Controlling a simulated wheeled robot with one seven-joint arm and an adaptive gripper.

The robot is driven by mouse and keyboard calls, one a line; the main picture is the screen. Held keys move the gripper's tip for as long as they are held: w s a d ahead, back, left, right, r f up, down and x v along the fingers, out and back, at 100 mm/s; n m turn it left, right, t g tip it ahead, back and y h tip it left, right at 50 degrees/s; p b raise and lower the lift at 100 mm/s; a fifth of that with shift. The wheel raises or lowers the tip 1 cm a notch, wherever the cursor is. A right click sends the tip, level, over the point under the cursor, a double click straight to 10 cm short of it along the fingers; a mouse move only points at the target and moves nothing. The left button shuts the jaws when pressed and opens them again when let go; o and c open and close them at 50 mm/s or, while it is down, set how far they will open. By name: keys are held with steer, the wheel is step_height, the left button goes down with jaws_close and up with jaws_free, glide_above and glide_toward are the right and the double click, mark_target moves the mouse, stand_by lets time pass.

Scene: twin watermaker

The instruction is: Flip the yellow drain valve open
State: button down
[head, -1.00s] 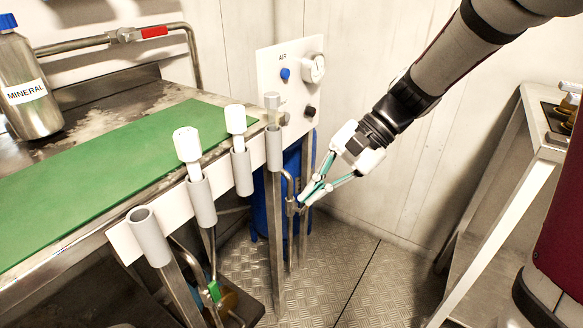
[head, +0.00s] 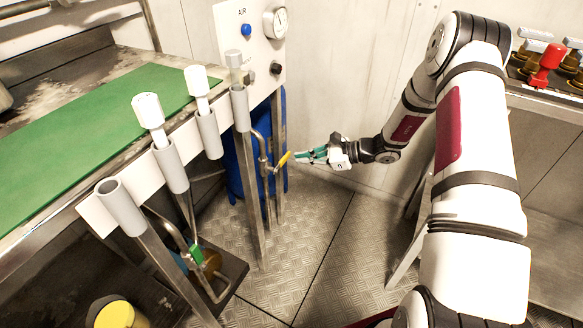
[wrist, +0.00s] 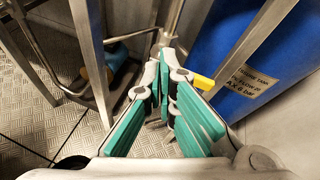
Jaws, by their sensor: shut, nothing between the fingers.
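The yellow drain valve handle (head: 283,160) sits on a thin metal pipe in front of the blue tank (head: 240,160). It slants up to the right in the head view. My gripper (head: 298,156) is shut and empty, with its green-padded fingers just right of the handle. In the wrist view the yellow handle (wrist: 203,82) shows just right of my fingertips (wrist: 168,58), partly hidden by a finger. I cannot tell whether they touch.
A metal table leg (head: 250,200) stands left of the valve pipe. The bench (head: 90,150) with grey tube holders (head: 170,168) is at the left. A side table (head: 545,100) with a red-handled valve (head: 547,62) stands at the right. The floor between is clear.

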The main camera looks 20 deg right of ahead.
mark_target(282, 162)
steer(key=w+d+f+m+t+h, duration=0.1)
steer(key=d+f+m, duration=0.4)
steer(key=f, duration=0.6)
steer(key=shift+t+h, duration=0.4)
steer(key=shift+t, duration=0.5)
steer(key=shift+f, duration=0.1)
steer(key=b+x, duration=0.3)
steer(key=x, duration=0.7)
steer(key=shift+r+b, duration=0.35)
steer(key=shift+r, duration=1.75)
